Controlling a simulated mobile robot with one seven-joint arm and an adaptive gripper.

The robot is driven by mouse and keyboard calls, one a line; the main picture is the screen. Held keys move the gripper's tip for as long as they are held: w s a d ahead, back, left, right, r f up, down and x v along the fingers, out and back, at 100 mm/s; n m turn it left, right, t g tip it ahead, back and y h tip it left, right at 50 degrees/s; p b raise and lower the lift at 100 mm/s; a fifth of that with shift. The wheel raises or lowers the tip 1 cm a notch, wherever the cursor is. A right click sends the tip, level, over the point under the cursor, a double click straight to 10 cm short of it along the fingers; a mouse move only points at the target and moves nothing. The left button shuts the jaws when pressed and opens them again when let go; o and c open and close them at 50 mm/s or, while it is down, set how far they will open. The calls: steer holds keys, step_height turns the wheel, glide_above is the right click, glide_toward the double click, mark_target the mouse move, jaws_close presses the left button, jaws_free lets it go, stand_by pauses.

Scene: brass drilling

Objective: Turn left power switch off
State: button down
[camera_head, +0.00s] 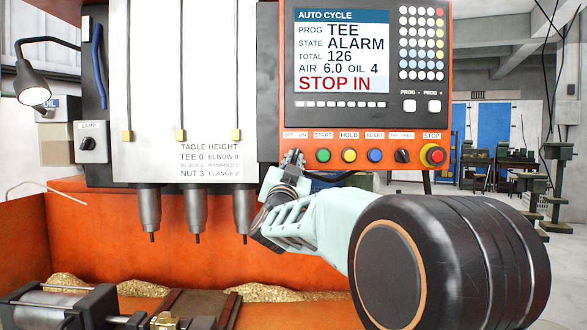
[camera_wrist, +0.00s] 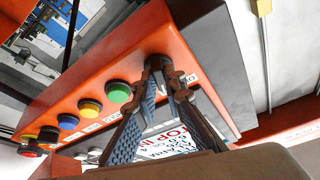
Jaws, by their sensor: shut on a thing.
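The left power switch sits under the "OFF ON" label (camera_head: 295,135) at the left end of the orange control panel (camera_head: 267,90). My gripper (camera_head: 293,157) reaches up to it from below right and covers most of it in the head view. In the wrist view, my gripper (camera_wrist: 159,68) has its fingertips closed around the switch's small dark knob at the panel face. The fingers hide much of the knob, so I cannot tell which way it points. The screen (camera_head: 341,50) reads "STATE ALARM" and "STOP IN".
Right of the switch are the green START button (camera_head: 323,155), yellow HOLD button (camera_head: 349,155), blue RESET button (camera_head: 375,155), a black rotary switch (camera_head: 402,156) and the red STOP button (camera_head: 433,155). Drill spindles (camera_head: 195,208) hang to the left. A lamp switch (camera_head: 87,144) is farther left.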

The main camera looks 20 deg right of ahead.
steer(key=shift+s+d+n+t+y+b, duration=0.15)
steer(key=shift+n+t+y+b, duration=0.15)
steer(key=shift+n+y+b, duration=1.55)
steer(key=shift+w+d+n+t+y+b, duration=0.2)
steer(key=shift+n+y+b, duration=0.5)
steer(key=shift+n, duration=2.25)
steer(key=shift+s+d+n+t+y+b, duration=0.3)
steer(key=shift+n+y+b, duration=0.65)
steer(key=shift+n+b, duration=1.05)
steer(key=shift+w+a+n+p, duration=0.15)
steer(key=shift+n+p, duration=0.25)
steer(key=shift+n, duration=0.2)
steer(key=c, duration=2)
jaws_free()
steer(key=v, duration=0.7)
steer(key=shift+s+f, duration=0.15)
steer(key=shift+s, duration=0.15)
